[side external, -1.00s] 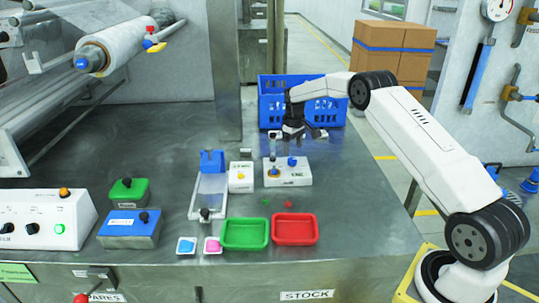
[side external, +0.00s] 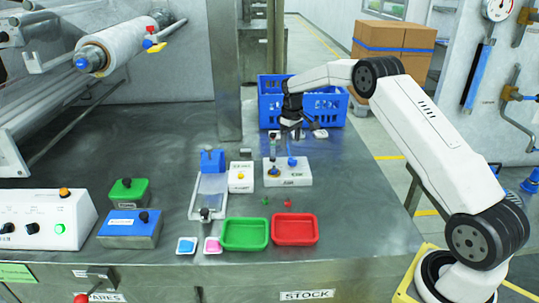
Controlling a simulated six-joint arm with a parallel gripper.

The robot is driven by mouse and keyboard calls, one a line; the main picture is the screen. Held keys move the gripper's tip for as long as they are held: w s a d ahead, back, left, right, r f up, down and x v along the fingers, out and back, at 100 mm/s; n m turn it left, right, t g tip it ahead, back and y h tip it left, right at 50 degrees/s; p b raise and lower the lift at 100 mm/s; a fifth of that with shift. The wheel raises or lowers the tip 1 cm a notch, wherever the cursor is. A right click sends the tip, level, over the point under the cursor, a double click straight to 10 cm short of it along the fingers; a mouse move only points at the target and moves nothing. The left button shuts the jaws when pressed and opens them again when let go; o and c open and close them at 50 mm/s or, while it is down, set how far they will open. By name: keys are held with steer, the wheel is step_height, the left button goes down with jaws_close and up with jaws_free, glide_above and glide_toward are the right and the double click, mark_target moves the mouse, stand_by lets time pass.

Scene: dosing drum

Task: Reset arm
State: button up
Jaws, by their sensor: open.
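My gripper (side external: 291,130) hangs open above the far part of the steel table, in front of the blue crate (side external: 333,108). It is small in this view, and nothing clear shows between its fingers. Below it and nearer the camera stands a white dosing unit (side external: 290,181) with an upright clear tube (side external: 273,154) and a blue part (side external: 292,161) on top. The gripper looks apart from this unit.
A white block with a yellow top (side external: 241,178) and a slide fixture (side external: 210,193) stand to the left. Green (side external: 245,247) and red (side external: 295,243) trays lie in front. A steel post (side external: 225,80) rises behind. The table's right side is mostly clear.

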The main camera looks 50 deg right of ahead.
steer(key=s+a+r+t, duration=0.1)
steer(key=s+a+r, duration=0.1)
steer(key=s+a, duration=0.4)
steer(key=s+a+r, duration=0.2)
steer(key=s+a, duration=0.2)
steer(key=a, duration=0.5)
steer(key=s+a, duration=0.4)
steer(key=s, duration=0.5)
steer(key=s+a+f+t, duration=0.1)
steer(key=s+a, duration=0.3)
steer(key=s, duration=0.4)
steer(key=shift+s+a+f, duration=0.25)
steer(key=shift+s+a, duration=0.1)
